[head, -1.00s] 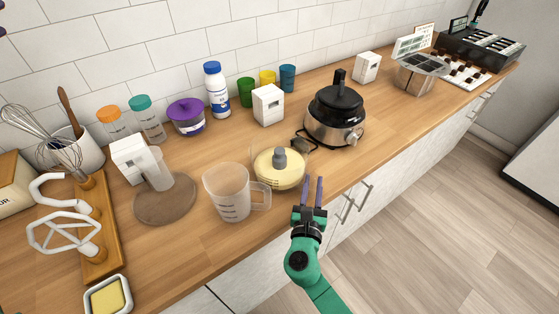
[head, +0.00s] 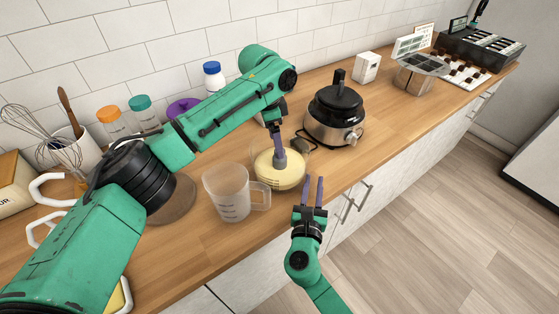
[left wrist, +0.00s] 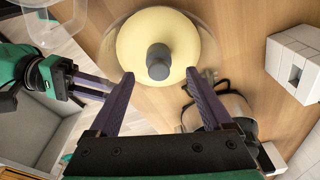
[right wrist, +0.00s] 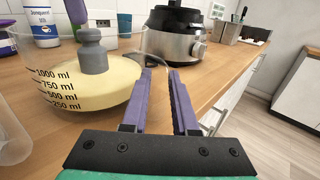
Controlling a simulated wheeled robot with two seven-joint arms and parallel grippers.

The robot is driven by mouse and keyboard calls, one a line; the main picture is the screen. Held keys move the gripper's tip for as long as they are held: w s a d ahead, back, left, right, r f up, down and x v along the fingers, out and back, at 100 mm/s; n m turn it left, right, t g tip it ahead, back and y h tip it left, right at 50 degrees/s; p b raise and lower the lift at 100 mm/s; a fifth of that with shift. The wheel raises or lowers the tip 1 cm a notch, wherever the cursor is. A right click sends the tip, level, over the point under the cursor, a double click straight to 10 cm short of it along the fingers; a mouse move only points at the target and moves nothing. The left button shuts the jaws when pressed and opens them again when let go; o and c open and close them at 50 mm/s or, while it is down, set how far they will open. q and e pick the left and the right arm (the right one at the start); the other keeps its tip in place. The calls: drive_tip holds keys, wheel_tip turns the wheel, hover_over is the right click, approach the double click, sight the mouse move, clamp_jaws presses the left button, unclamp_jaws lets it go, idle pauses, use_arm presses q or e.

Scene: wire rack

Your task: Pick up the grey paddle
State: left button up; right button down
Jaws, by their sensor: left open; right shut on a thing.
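The grey paddle (head: 281,161) stands in yellow batter inside a clear bowl (head: 257,178); only its rounded grey top shows above the batter. In the left wrist view the paddle (left wrist: 158,62) lies between and just beyond the fingertips. My left gripper (head: 278,140) is open and points down right over the paddle. The batter hides the paddle's lower part.
A clear measuring jug (head: 228,192) stands close to the left of the bowl. A black-lidded steel cooker (head: 335,112) stands to its right behind. My left arm covers the back left of the counter. The counter's front edge runs beside my right gripper.

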use_arm(q)
drive_tip(key=f, duration=0.5)
drive_tip(key=d+f, duration=0.1)
drive_tip(key=f, duration=0.1)
drive_tip(key=shift+w+f, duration=0.1)
drive_tip(key=shift+f, duration=0.15)
clamp_jaws()
drive_tip(key=shift+r, duration=5.05)
use_arm(e)
drive_tip(key=c, duration=0.6)
unclamp_jaws()
